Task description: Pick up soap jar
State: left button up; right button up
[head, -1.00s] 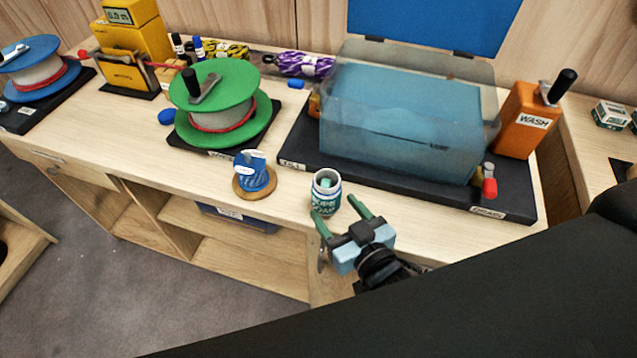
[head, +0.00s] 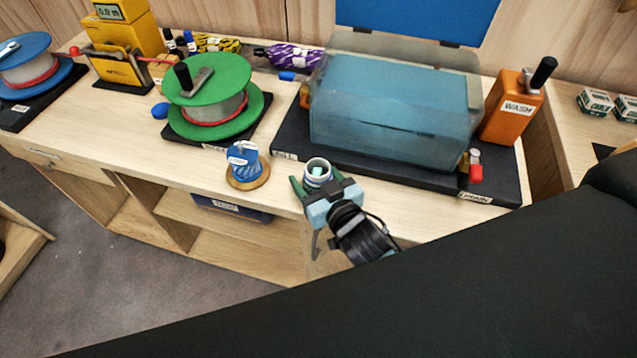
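The soap jar (head: 318,169) is a small white open-topped jar with a pale green inside. It stands upright near the front edge of the wooden bench. My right gripper (head: 317,181) comes from the front with its green fingers apart, one on each side of the jar. The gripper body hides the jar's lower part and label. The fingers look still open, and I cannot see whether either touches the jar. My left gripper is not in view.
A blue spool on a wooden disc (head: 246,166) stands left of the jar.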

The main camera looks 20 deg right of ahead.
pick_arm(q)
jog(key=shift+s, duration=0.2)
pick_arm(e)
jog(key=c, duration=0.8)
jog(key=shift+r, duration=0.1)
